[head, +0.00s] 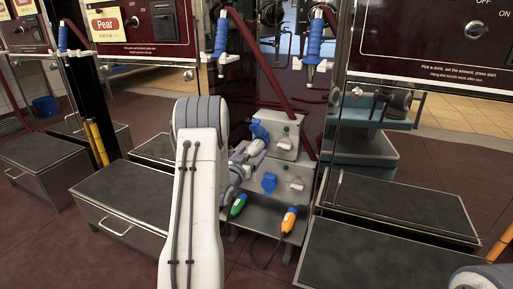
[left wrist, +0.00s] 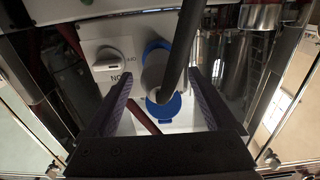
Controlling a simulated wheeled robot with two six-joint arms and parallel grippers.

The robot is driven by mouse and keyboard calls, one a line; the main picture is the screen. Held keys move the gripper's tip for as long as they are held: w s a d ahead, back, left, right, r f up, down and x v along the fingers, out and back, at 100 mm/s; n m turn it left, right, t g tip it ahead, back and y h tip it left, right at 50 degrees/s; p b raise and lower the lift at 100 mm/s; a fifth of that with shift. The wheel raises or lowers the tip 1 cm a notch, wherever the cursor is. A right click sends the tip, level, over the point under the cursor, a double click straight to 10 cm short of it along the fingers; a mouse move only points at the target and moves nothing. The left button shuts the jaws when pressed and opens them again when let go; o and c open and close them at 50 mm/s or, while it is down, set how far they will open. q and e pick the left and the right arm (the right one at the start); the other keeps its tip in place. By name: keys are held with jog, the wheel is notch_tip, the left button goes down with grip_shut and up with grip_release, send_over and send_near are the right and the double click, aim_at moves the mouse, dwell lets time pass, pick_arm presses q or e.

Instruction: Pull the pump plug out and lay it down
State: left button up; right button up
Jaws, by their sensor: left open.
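The pump plug (left wrist: 155,72), a grey cylinder with a thick dark cable, is at a blue socket (left wrist: 157,46) in the left wrist view. My left gripper (left wrist: 160,76) is open, its two fingers on either side of the plug with gaps visible. In the head view my left gripper (head: 256,149) is at the upper socket box (head: 285,143), beside its raised blue lid (head: 260,130). The arm and gripper hide most of the plug there. My right gripper is not in view.
A lower box (head: 293,181) has a blue-lidded socket (head: 269,183). A green plug (head: 238,205) and an orange plug (head: 289,219) lie on the metal shelf (head: 263,221) below. Dark-topped step boxes (head: 134,192) stand on both sides. A knob (left wrist: 113,57) is left of the socket.

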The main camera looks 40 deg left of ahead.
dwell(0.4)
pick_arm(q)
grip_shut()
jog(key=shift+v, duration=3.05)
